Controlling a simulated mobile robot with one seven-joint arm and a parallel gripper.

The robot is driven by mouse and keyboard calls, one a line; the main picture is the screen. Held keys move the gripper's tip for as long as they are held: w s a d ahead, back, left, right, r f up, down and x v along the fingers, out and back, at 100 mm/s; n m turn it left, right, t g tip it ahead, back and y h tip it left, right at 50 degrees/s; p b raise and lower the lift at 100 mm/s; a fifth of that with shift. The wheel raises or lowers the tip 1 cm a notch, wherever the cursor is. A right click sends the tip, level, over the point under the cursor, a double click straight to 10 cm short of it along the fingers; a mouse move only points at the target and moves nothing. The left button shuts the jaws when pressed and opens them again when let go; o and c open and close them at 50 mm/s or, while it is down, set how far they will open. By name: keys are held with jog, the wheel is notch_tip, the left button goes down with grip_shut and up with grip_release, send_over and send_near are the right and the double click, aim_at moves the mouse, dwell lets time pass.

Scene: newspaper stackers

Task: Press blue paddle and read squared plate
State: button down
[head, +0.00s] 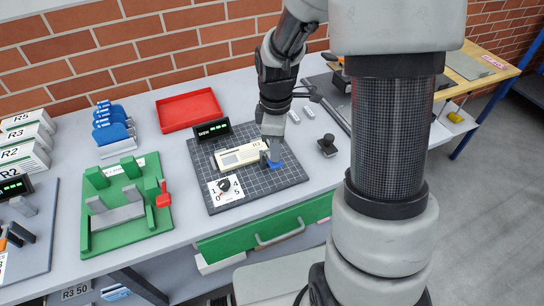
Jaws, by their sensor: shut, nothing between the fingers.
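The dark squared plate (290,178) lies on the table in the middle of the head view. The blue paddle (276,165) is near its right front side. A cream newspaper bundle marked R3 (236,156) lies on the plate, left of the paddle. A black display (212,130) with green characters stands at the plate's back edge; its reading is too small to make out surely. My gripper (270,150) points down, shut and empty, just above or at the paddle; I cannot tell whether they touch.
A white dial card (226,189) is at the plate's front left. A green fixture (125,208) with a red lever stands to the left. A red tray (188,109) and blue clips (112,128) are behind. A small black knob (327,145) is to the right.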

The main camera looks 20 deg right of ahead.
jog(key=shift+f, duration=0.1)
jog(key=shift+f+b, duration=1.1)
jog(key=shift+f, duration=0.4)
jog(key=shift+s, duration=0.15)
notch_tip(320, 180, up, 10)
jog(key=p, duration=0.8)
dwell(0.8)
